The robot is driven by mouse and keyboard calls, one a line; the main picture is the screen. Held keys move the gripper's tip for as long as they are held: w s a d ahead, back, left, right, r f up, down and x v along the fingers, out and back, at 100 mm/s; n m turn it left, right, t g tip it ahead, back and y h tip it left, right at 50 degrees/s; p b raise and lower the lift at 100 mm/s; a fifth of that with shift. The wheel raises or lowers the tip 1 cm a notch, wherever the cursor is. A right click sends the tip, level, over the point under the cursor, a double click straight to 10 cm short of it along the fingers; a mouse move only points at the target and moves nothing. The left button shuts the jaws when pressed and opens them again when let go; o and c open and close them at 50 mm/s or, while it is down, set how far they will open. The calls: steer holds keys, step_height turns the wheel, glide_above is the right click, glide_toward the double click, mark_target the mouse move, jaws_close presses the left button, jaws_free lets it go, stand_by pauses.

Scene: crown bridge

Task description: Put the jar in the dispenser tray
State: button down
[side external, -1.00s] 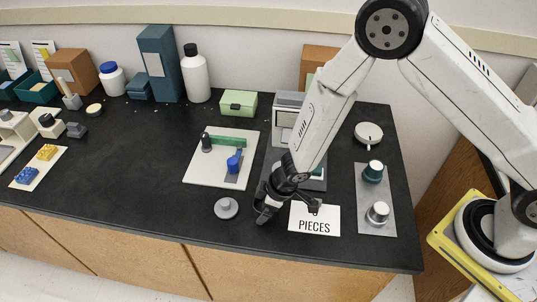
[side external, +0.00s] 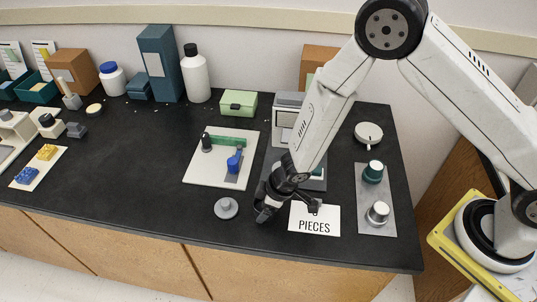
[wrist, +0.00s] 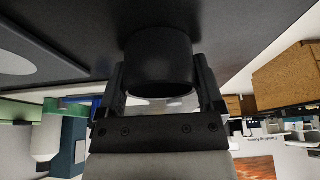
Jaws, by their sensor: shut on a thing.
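My gripper (side external: 266,205) is low over the front part of the black counter, left of the PIECES card. In the wrist view my gripper (wrist: 160,78) is shut on a dark, round jar (wrist: 158,60), with one finger on each side of it. The jar's far end is close to the dark counter; I cannot tell whether it touches. In the side view, the fingers and wrist largely hide the jar. A grey dispenser (side external: 286,117) stands at the back, behind my arm. Its dark base (side external: 318,183) is mostly hidden by my arm, and I cannot make out the tray clearly.
The white PIECES card (side external: 314,219) lies right of my gripper. A grey knobbed disc (side external: 226,208) lies to its left. A white board (side external: 202,173) with green and blue parts is behind left. A grey plate (side external: 375,198) with two knobs is right. The left-centre counter is clear.

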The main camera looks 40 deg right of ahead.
steer(key=shift+r, duration=0.2)
step_height(320, 180, up, 9)
steer(key=shift+r, duration=0.15)
stand_by(1.2)
steer(key=shift+r, duration=0.2)
stand_by(0.7)
steer(key=s+d+r+m+h, duration=0.2)
steer(key=d+m, duration=0.4)
steer(key=d, duration=0.1)
steer(key=s+d+r+m+t+h, duration=0.1)
steer(key=s+d+r+m+h, duration=0.1)
steer(key=d+m, duration=0.5)
steer(key=shift+s+d+m+h, duration=0.25)
steer(key=shift+s+h, duration=0.25)
steer(key=shift+s, duration=0.35)
steer(key=shift+w, duration=0.1)
